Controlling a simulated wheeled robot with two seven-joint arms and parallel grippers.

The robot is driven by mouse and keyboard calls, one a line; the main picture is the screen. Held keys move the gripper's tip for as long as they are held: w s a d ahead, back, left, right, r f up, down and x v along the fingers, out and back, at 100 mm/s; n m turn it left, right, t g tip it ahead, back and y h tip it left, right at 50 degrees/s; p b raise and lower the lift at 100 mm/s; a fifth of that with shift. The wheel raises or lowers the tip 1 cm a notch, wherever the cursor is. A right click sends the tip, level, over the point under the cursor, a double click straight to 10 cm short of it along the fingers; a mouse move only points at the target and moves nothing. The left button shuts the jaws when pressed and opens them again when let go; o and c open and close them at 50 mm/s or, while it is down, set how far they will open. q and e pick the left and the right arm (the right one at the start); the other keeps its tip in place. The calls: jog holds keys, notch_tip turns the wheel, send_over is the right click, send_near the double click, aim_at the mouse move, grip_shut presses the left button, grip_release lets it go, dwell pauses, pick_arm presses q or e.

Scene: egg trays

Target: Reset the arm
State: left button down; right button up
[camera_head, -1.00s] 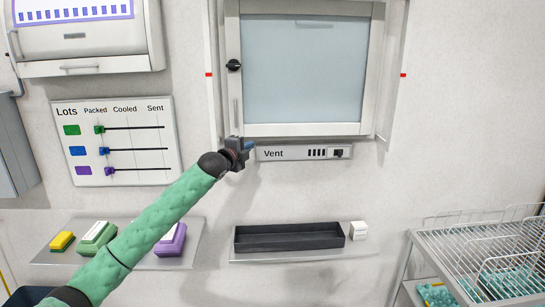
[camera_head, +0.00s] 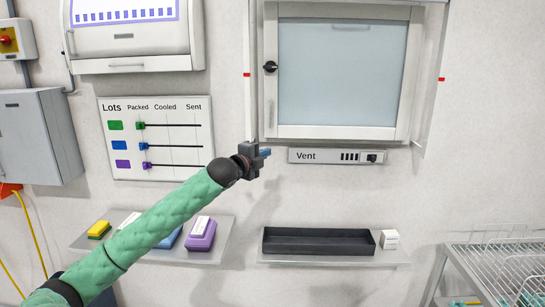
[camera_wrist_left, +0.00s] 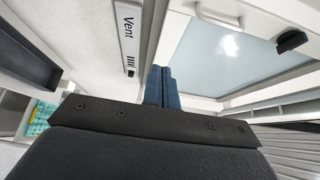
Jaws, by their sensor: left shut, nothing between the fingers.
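My left arm comes in from the lower left in its green sleeve. My left gripper (camera_head: 264,153) is raised in front of the wall, just left of the Vent panel (camera_head: 337,157) and below the cabinet's lower left corner. Its blue fingers are together and empty, and they also show in the left wrist view (camera_wrist_left: 162,88). In that view the Vent panel (camera_wrist_left: 130,40) is at the upper left of the fingers and the cabinet's glass door (camera_wrist_left: 225,55) is beyond them. My right gripper is not in view.
The wall cabinet (camera_head: 270,100) hangs above. The Lots board (camera_head: 155,170) with coloured sliders is at left. A wire rack (camera_head: 495,262) stands at right.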

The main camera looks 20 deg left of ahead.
pick_arm(q)
jog(key=shift+a+b+v, duration=0.2)
jog(key=shift+b+v, duration=0.1)
jog(key=shift+v, duration=0.85)
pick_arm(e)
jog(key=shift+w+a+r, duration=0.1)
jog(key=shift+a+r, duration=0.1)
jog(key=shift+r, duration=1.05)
pick_arm(q)
jog(key=shift+w, duration=0.1)
